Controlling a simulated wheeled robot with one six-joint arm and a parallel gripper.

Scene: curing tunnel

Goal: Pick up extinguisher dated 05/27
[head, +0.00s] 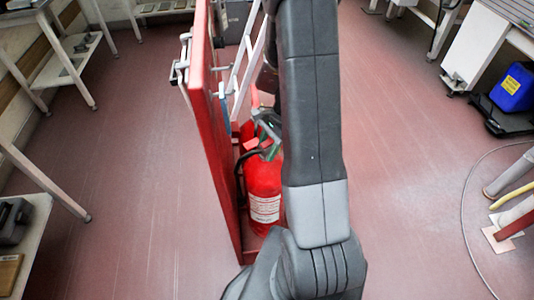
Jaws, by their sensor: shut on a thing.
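A red fire extinguisher (264,187) with a white label stands upright in the centre, just behind my arm. The label's print is too small to read, so I cannot tell its date. A black hose curves down its left side. My gripper (267,126) is mostly hidden behind my own arm; a grey part of it shows at the extinguisher's top, where it is shut on the valve and handle area. The extinguisher is beside the open door of a red cabinet (222,150). My arm hides its right side and the cabinet's right part.
More red shows behind the extinguisher, unclear what. A white ladder-like frame (246,62) stands behind the door. Benches line the left; a blue container (512,87) sits at the right. A cable and pipes (514,205) lie at the lower right.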

